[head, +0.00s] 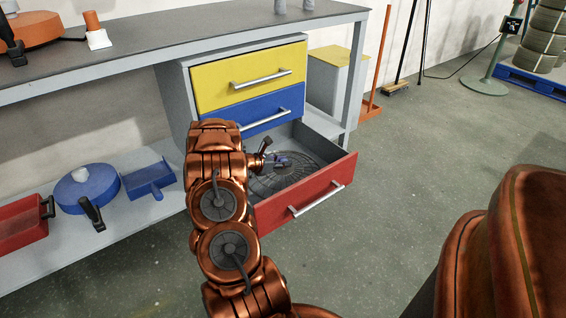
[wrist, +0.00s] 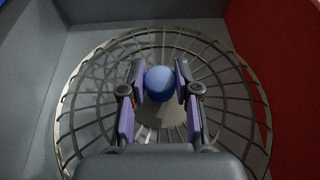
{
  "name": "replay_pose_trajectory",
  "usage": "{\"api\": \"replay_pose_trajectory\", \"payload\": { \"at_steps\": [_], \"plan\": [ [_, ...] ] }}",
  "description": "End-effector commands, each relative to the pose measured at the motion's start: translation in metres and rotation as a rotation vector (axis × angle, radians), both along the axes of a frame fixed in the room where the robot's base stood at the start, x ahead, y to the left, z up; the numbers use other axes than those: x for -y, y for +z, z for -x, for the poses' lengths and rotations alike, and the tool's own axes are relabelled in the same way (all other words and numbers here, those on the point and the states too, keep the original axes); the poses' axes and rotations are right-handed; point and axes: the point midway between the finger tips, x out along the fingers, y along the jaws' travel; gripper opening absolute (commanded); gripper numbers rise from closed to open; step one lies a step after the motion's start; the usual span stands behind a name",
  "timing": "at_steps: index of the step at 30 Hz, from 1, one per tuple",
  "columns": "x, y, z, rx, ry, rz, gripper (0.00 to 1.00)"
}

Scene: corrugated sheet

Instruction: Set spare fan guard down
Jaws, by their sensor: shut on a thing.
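The fan guard (wrist: 89,59) is a round wire cage with a blue knob (wrist: 159,84) at its centre. It lies inside the open red drawer (head: 347,167), flat or nearly so, and also shows in the head view (head: 268,184). My gripper (wrist: 159,82) is over the guard's middle with its purple-padded fingers shut on the blue knob. In the head view the gripper (head: 284,160) is partly hidden behind my arm. Whether the guard rests on the drawer floor cannot be told.
The grey drawer walls (wrist: 32,90) stand close around the guard. A yellow drawer (head: 220,87) and a blue drawer (head: 228,123) above are shut. A blue pan (head: 90,190), blue dustpan (head: 150,180) and red tray (head: 22,228) sit on the lower shelf.

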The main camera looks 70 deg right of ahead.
Motion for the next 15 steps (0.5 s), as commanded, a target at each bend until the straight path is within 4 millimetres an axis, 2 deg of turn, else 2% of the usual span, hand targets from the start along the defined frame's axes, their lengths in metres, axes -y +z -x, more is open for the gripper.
{"api": "replay_pose_trajectory", "payload": {
  "at_steps": [15],
  "plan": [
    [0.0001, -0.0082, -0.0008, 0.001, 0.001, 0.002, 0.00]
  ]
}}
